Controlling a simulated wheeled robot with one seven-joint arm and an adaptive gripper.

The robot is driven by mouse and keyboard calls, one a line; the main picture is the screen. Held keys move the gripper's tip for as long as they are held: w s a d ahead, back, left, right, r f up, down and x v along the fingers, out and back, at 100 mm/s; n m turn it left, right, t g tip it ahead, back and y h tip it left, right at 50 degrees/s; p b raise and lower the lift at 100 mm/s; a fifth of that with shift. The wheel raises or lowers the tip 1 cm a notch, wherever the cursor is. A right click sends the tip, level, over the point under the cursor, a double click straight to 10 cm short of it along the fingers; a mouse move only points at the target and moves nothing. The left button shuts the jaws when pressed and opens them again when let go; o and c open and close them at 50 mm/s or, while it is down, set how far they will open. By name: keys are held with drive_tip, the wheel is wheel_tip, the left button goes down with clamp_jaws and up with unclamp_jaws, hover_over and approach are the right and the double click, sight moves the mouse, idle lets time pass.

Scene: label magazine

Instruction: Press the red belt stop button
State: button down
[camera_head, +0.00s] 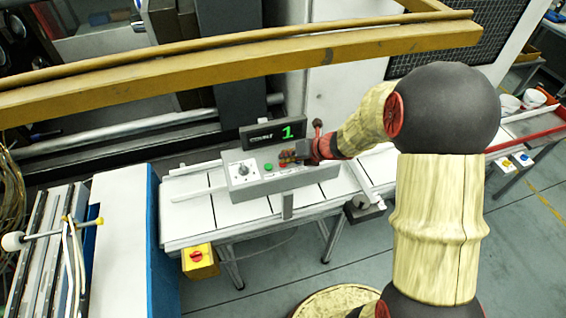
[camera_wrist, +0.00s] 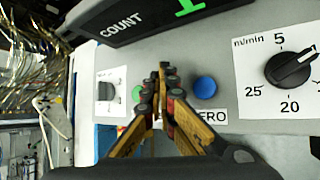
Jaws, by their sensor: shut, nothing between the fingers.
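The grey control box (camera_head: 305,181) stands on the white belt frame, with a green button (camera_head: 268,167) on its sloping face. A small red spot (camera_head: 283,169) right of the green button looks like the red stop button, partly covered by my gripper (camera_head: 287,157). In the wrist view my gripper (camera_wrist: 163,72) is shut and empty, its fingertips in front of the panel between the green button (camera_wrist: 137,94) and a blue button (camera_wrist: 205,87). The red button cannot be made out there; the fingers hide that part. I cannot tell whether the tips touch it.
A count display (camera_head: 273,134) showing a green 1 rises behind the buttons. A black knob (camera_wrist: 107,91) sits left and a speed dial (camera_wrist: 290,68) right in the wrist view. A yellow rail (camera_head: 240,62) crosses above. A yellow box with a red knob (camera_head: 198,258) hangs below.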

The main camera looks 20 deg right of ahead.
drive_tip(key=shift+r+p, duration=0.9)
drive_tip(key=shift+r, duration=0.05)
wheel_tip(320, 180, up, 5)
drive_tip(key=p, duration=0.4)
drive_tip(key=shift+p, duration=0.35)
